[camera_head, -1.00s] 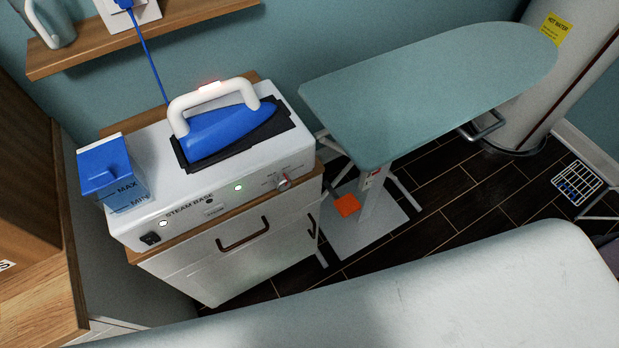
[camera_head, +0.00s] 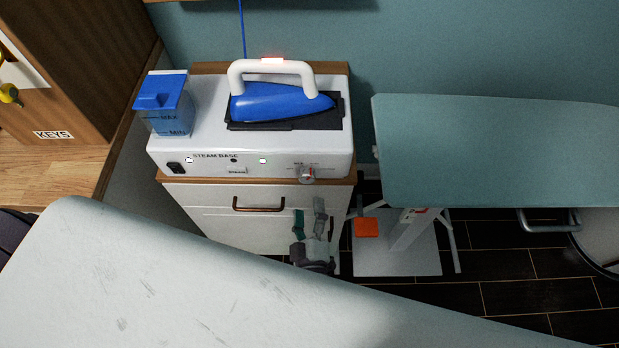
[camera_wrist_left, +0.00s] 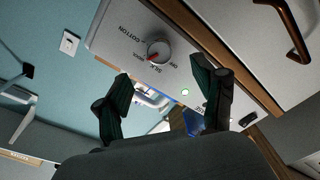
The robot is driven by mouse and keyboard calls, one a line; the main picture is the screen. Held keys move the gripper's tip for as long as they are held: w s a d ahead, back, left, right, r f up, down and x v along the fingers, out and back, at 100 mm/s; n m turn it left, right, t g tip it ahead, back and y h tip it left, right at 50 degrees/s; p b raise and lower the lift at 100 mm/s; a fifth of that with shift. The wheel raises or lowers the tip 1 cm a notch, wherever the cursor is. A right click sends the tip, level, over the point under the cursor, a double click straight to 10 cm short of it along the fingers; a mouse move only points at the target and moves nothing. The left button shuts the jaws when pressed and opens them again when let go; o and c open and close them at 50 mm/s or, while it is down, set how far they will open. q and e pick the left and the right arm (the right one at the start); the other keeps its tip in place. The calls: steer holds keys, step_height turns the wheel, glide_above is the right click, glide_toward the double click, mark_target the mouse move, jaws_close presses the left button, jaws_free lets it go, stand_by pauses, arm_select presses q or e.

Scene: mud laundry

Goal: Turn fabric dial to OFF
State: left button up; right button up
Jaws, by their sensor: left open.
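The fabric dial (camera_head: 306,173) is a small round knob on the right of the white steam base's (camera_head: 255,170) front panel. In the left wrist view the dial (camera_wrist_left: 158,50) is grey with a red mark, and OFF, COTTON and SILK print is around it. The red mark points toward the lower left of that picture; its exact setting is hard to read. My left gripper (camera_head: 309,212) is open and empty, below the dial in front of the cabinet. Its two fingers (camera_wrist_left: 160,75) show apart in the left wrist view, not touching the dial. My right gripper is not seen.
A blue iron (camera_head: 275,102) rests on the base beside a blue water tank (camera_head: 165,110). Below is a white cabinet (camera_head: 225,222) with a drawer handle (camera_head: 258,205). A teal ironing board (camera_head: 500,150) stands right. A pale padded surface (camera_head: 130,290) fills the foreground.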

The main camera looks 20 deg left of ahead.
mark_target(308, 181)
arm_select(q)
steer(key=p+x, duration=0.1)
steer(key=x, duration=0.5)
steer(key=shift+w, duration=0.35)
steer(key=shift+w+a, duration=0.25)
steer(key=shift+w, duration=0.45)
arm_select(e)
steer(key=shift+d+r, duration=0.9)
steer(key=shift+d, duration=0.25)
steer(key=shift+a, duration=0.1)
arm_select(q)
steer(key=c, duration=1.1)
steer(key=shift+c, duration=0.2)
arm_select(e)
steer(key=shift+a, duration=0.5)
arm_select(q)
steer(key=shift+f, duration=0.1)
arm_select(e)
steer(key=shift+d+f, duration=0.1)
